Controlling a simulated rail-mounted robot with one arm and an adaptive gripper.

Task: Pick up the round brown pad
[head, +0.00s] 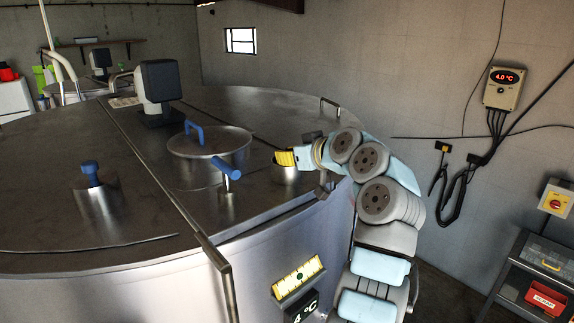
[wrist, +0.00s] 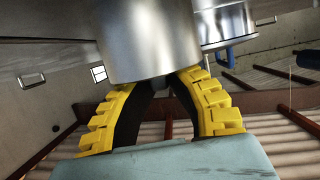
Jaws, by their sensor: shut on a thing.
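I cannot make out the round brown pad in either view. My gripper (head: 283,158) has yellow ribbed fingers and lies at the rim of a small round metal vessel (head: 286,177) on the tank top. In the wrist view, the yellow fingers (wrist: 160,78) slant in towards each other with dark inner faces. A shiny metal cylinder (wrist: 150,40) covers their tips. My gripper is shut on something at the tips. A small dark grey patch shows between them, but what is held is hidden.
The large steel tank top (head: 60,215) carries a round lid (head: 205,143) with a blue handle, a blue-topped valve (head: 232,175), another blue knob (head: 91,172) and a dark-headed box (head: 160,82). A trolley (head: 530,255) stands at right. The front tank top has bare room.

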